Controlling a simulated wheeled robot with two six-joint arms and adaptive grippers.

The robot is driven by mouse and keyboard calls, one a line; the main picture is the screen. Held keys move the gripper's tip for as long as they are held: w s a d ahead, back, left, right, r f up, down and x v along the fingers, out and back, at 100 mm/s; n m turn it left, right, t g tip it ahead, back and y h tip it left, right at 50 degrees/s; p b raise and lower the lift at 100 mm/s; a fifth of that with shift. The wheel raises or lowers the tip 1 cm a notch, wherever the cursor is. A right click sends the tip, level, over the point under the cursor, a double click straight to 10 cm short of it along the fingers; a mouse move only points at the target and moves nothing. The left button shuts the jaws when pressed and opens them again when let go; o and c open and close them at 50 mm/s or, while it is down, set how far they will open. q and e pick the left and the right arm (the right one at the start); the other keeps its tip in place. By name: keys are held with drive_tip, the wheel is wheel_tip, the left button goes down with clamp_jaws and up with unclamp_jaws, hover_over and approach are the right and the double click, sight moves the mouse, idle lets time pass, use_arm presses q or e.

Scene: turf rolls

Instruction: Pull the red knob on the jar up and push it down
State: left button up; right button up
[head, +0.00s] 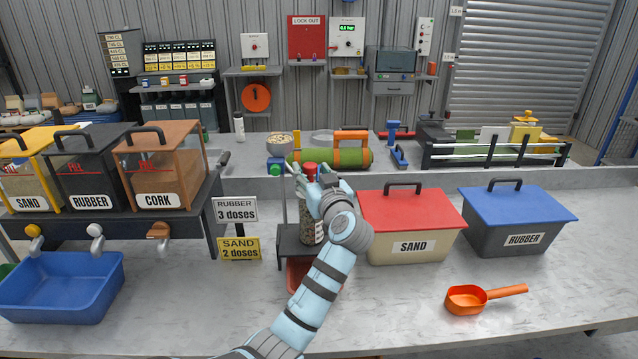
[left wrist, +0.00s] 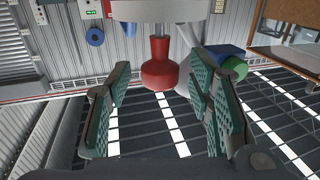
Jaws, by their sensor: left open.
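The jar (head: 308,220) is clear with dark grains inside and stands on a dark stand right of the dose signs. Its red knob (head: 310,169) shows at the top, partly hidden by my left gripper (head: 318,188). In the left wrist view the red knob (left wrist: 160,66) lies in the gap between the two green-padded fingers of my left gripper (left wrist: 163,105). The fingers are open, with room on both sides of the knob. My left gripper and forearm hide part of the jar. My right gripper is not in view.
A sand bin with a red lid (head: 412,211) stands close right of my arm, then a rubber bin with a blue lid (head: 518,204). An orange scoop (head: 466,299) lies in front. A red tray (head: 300,275) is under the stand. Dispensers and a blue tub (head: 62,290) are left.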

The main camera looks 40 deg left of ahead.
use_arm(q)
drive_tip(key=v, duration=1)
drive_tip(key=shift+w+a, duration=0.1)
drive_tip(key=shift+a, duration=0.05)
